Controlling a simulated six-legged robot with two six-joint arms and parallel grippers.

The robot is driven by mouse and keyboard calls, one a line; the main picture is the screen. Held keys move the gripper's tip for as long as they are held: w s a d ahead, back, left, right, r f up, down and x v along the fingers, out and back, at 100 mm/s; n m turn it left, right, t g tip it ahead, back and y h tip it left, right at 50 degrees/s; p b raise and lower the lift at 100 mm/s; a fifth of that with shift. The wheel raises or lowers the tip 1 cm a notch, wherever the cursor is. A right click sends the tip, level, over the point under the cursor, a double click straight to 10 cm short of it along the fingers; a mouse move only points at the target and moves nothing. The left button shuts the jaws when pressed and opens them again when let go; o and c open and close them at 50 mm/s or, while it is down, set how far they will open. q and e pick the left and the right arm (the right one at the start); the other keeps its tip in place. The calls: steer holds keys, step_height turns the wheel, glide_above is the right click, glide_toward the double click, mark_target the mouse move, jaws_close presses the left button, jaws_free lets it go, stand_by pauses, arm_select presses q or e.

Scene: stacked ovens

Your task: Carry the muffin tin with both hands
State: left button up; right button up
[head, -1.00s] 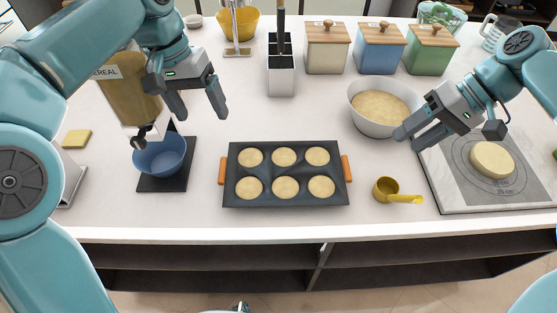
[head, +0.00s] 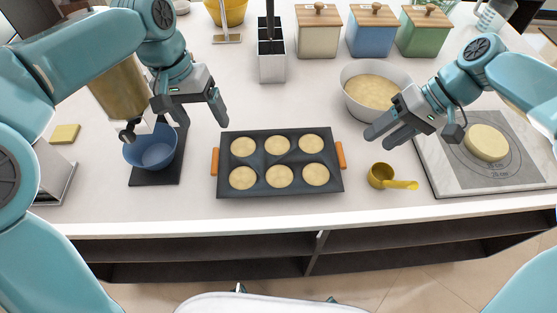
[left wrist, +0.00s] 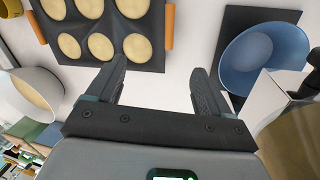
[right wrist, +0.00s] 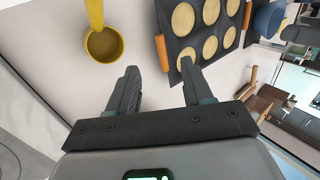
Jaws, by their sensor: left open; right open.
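The dark muffin tin (head: 262,160) lies flat on the white counter, with several cups filled with pale batter. It has an orange handle at its left end (head: 215,161) and another at its right end (head: 340,155). My left gripper (head: 204,122) is open and empty, above and left of the tin near its left handle. My right gripper (head: 379,142) is open and empty, above and right of the right handle. The tin also shows in the left wrist view (left wrist: 105,19) and the right wrist view (right wrist: 184,44). Neither gripper touches it.
A blue bowl (head: 151,149) on a dark base stands left of the tin. A utensil holder (head: 271,66) stands behind. The front counter strip is clear.

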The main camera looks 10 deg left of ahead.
mark_target(223, 155)
arm_select(q)
steer(key=f, duration=0.3)
steer(key=d+f, duration=0.1)
steer(key=f, duration=0.5)
steer(key=shift+s+d+f, duration=0.1)
steer(key=shift+d+f, duration=0.2)
steer(key=shift+d, duration=0.1)
arm_select(e)
steer(key=x, duration=0.9)
steer(key=shift+a+f, duration=0.25)
steer(key=shift+f, duration=0.05)
arm_select(q)
steer(key=shift+f, duration=0.35)
arm_select(e)
steer(key=shift+a+f, duration=0.25)
steer(key=shift+f, duration=0.05)
arm_select(q)
steer(key=shift+c, duration=0.6)
arm_select(e)
steer(key=shift+c, duration=0.6)
arm_select(q)
steer(key=c, duration=1)
arm_select(e)
jaws_close()
arm_select(q)
steer(key=shift+d, duration=0.1)
jaws_close()
